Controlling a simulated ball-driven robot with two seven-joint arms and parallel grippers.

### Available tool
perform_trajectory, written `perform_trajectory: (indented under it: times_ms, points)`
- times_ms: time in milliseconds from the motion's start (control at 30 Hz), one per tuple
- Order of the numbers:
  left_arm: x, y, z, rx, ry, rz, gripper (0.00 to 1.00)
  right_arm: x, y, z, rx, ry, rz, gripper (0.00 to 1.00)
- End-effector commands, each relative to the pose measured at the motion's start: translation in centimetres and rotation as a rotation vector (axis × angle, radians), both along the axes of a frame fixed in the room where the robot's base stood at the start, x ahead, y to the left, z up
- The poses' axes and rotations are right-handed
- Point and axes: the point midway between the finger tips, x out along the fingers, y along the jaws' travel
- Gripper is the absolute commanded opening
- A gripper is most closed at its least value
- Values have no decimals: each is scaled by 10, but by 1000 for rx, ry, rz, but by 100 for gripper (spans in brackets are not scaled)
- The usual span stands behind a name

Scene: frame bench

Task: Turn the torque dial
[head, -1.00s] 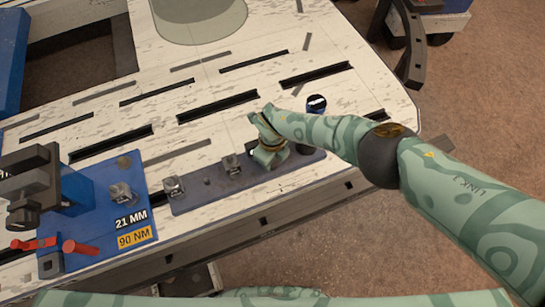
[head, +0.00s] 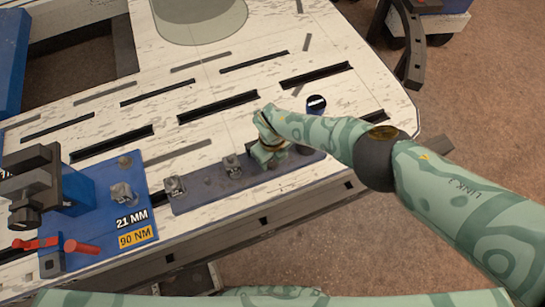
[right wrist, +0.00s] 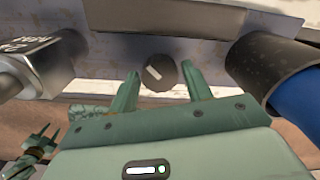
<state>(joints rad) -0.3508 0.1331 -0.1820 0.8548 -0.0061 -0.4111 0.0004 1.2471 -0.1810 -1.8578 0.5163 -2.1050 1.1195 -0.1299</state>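The torque dial (right wrist: 158,72) is a small dark round knob with a white mark, on the front of a grey-blue strip in the right wrist view. My right gripper (right wrist: 161,78) has its two green fingers spread on either side of the dial, with a visible gap at each side. In the head view my right gripper (head: 268,158) is low over the right part of the blue strip (head: 205,196), and it hides the dial. A small green pronged shape, probably my left gripper (right wrist: 40,142), shows at the lower left of the right wrist view; its opening is unclear.
Metal sockets (head: 231,165) stand on the strip; one socket (right wrist: 35,62) is close left of the gripper. A dark-collared blue handle (right wrist: 297,88) is close right. A blue plate (head: 105,240) labelled 21 MM and 90 NM lies left. The slotted bench behind is mostly clear.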

Motion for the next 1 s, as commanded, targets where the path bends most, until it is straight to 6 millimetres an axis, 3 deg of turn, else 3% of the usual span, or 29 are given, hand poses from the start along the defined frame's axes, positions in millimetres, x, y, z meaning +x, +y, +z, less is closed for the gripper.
perform_trajectory:
  times_ms: [300, 433, 800, 1000]
  points:
    - [2, 0, 0, 0, -3, 0, 36, -1, 0, 0, -1, 2, 1, 61]
    - [6, -1, 6, -3, -19, 6, 36, 0, 0, 14, -1, -2, 2, 61]
    - [-8, -31, 44, -52, -62, 112, 36, 1, 0, 114, -1, -8, 2, 61]
    - [-1, -32, 60, -54, -83, 116, 36, 1, 0, 151, -1, -5, 1, 61]
